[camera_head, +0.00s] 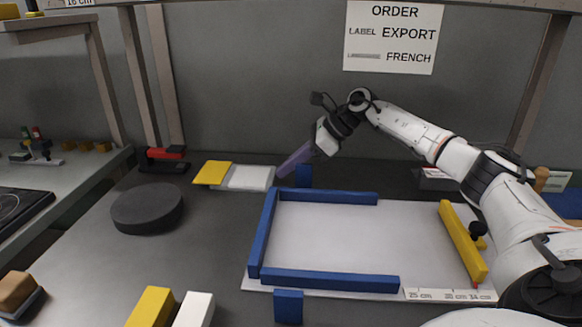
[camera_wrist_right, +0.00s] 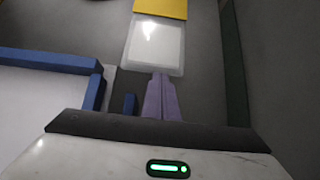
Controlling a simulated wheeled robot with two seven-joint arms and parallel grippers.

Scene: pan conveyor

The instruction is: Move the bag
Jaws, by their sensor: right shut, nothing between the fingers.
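A flat, pale, translucent pouch, which looks like the bag (camera_head: 250,177), lies on the table behind the blue-edged tray, with a yellow piece (camera_head: 213,173) at its left end. In the right wrist view the bag (camera_wrist_right: 155,46) lies straight ahead, the yellow piece (camera_wrist_right: 160,8) at its far end. My right gripper (camera_head: 282,172) has purple fingers pressed together and empty. Its tips are at the bag's near end in the wrist view (camera_wrist_right: 160,76); I cannot tell whether they touch it. My left gripper is not in view.
Blue bars (camera_head: 330,281) and a yellow bar (camera_head: 462,242) edge the white board (camera_head: 360,235). A small blue block (camera_head: 303,175) stands close to my right fingers. A dark round disc (camera_head: 147,208) lies left. A red and black tool (camera_head: 165,160) sits behind it.

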